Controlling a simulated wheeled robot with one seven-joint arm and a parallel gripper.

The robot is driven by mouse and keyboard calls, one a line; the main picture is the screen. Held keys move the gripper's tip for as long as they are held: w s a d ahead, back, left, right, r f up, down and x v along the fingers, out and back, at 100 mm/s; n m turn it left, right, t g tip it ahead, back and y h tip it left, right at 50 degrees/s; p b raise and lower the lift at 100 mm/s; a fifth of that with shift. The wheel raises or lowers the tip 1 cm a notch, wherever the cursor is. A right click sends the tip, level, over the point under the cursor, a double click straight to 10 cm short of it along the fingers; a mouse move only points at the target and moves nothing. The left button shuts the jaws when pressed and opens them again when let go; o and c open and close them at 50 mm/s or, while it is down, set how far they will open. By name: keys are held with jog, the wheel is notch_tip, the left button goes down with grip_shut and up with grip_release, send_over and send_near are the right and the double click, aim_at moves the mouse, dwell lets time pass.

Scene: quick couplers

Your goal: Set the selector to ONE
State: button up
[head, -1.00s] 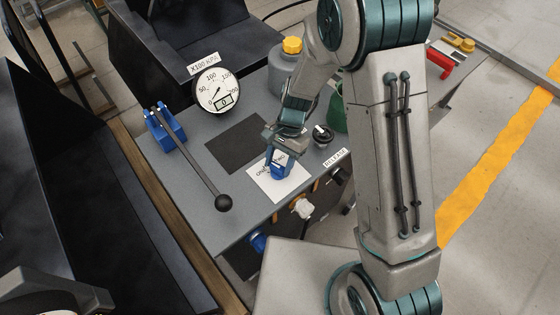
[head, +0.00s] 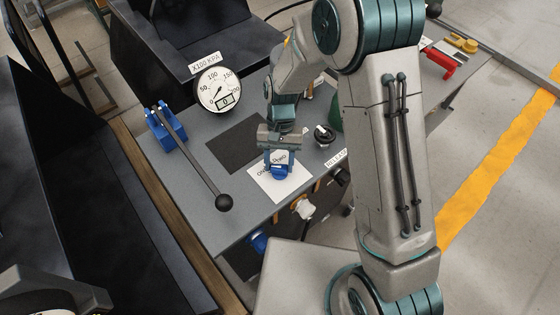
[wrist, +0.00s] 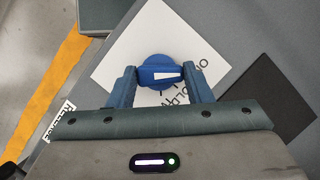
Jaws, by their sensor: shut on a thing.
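The selector is a blue knob (wrist: 158,72) with a white pointer mark, on a white label plate (wrist: 118,66) on the grey bench top. In the wrist view the white mark points right, toward the printed words, which are only partly readable. My gripper (wrist: 160,76) has its two blue fingers on either side of the knob's grip, shut on it. In the head view my gripper (head: 280,166) comes down on the knob (head: 281,172) from above and hides part of the plate (head: 262,187) and its lettering.
A dark pad (head: 236,143) lies left of the plate. A long lever with a black ball (head: 224,202), a pressure gauge (head: 219,92) and a small black knob (head: 324,135) stand around it. A white fitting (head: 304,209) is on the bench front.

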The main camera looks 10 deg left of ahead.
dwell(0.3)
jog(key=o, duration=1)
jog(key=b+v, duration=0.1)
jog(key=v, duration=1.3)
jog(key=shift+s, duration=0.1)
jog(key=s+d+r+t+y, duration=0.1)
jog(key=s+d+r+t, duration=0.1)
jog(key=d+r, duration=0.35)
jog(key=s+d+r+t, duration=0.2)
jog(key=s+d+r, duration=0.1)
jog(key=d, duration=0.6)
jog(key=s+d+t, duration=0.1)
jog(key=s+d, duration=0.2)
jog(key=s+d+t, duration=0.1)
jog(key=s+d, duration=0.1)
jog(key=d, duration=0.1)
jog(key=s+d+m+t, duration=0.1)
jog(key=s+d, duration=0.2)
jog(key=shift+s+d+r+t+h, duration=0.1)
jog(key=shift+s+d+t+h, duration=0.05)
jog(key=shift+s+t+h, duration=0.2)
